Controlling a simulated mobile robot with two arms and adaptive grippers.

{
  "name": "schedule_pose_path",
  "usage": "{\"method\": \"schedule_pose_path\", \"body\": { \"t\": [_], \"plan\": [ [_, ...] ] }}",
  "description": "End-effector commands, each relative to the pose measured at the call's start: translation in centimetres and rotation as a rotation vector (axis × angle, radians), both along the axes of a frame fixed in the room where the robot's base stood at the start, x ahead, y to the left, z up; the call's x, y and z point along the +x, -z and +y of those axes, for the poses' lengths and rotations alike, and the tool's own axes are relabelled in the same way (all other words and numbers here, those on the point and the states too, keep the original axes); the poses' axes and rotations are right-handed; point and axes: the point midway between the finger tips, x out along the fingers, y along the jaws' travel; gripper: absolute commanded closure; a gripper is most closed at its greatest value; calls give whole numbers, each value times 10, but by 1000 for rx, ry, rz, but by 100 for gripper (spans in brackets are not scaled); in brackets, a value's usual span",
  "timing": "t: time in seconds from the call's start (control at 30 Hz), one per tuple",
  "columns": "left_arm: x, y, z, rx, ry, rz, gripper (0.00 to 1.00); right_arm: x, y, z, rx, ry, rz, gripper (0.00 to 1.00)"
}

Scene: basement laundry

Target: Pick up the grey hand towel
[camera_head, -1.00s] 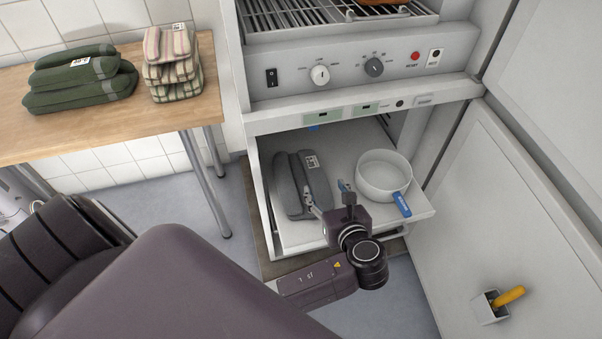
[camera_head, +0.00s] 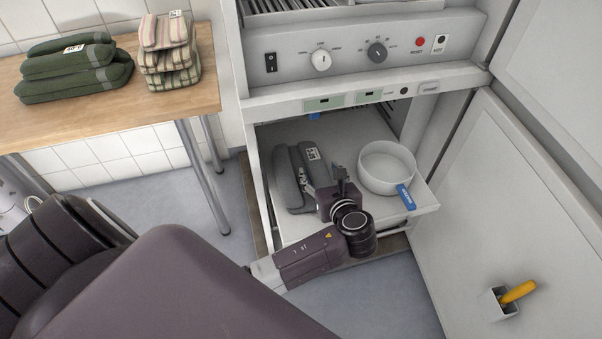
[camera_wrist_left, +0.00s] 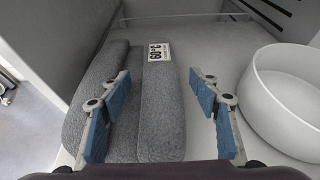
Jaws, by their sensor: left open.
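The grey hand towel (camera_head: 288,178) lies folded on the left side of a pulled-out white shelf or drawer (camera_head: 300,228). In the left wrist view the towel (camera_wrist_left: 162,105) shows two thick folds and a white printed label. My left gripper (camera_head: 322,182) is at the towel's right side in the head view. In the wrist view its blue-padded fingers (camera_wrist_left: 160,115) are spread apart, one over the towel's left part, the other right of the towel above bare shelf. Nothing is held between them. Whether a finger touches the towel is unclear. My right gripper is not in view.
A white round pan (camera_head: 387,172) with a blue handle stands close right of the gripper; it also shows in the wrist view (camera_wrist_left: 285,100). Green towels (camera_head: 75,75) and striped towels (camera_head: 168,55) lie on a wooden table (camera_head: 120,105). An open door (camera_head: 500,220) stands at right.

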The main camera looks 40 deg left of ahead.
Motion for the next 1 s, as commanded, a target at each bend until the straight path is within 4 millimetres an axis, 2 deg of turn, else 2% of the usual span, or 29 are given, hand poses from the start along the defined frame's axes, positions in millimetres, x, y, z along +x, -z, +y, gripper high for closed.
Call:
{"method": "schedule_pose_path", "body": {
  "t": [0.1, 0.37, 0.8, 1.0],
  "plan": [
    [6, 5, 7, 1, 0, 1, 44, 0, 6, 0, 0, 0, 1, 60],
    [7, 5, 8, -1, 1, 0, 44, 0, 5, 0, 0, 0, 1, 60],
    [7, 5, 8, -1, 1, 0, 92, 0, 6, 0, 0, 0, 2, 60],
    [7, 4, 8, 0, 1, -1, 94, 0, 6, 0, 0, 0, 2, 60]
  ]
}}
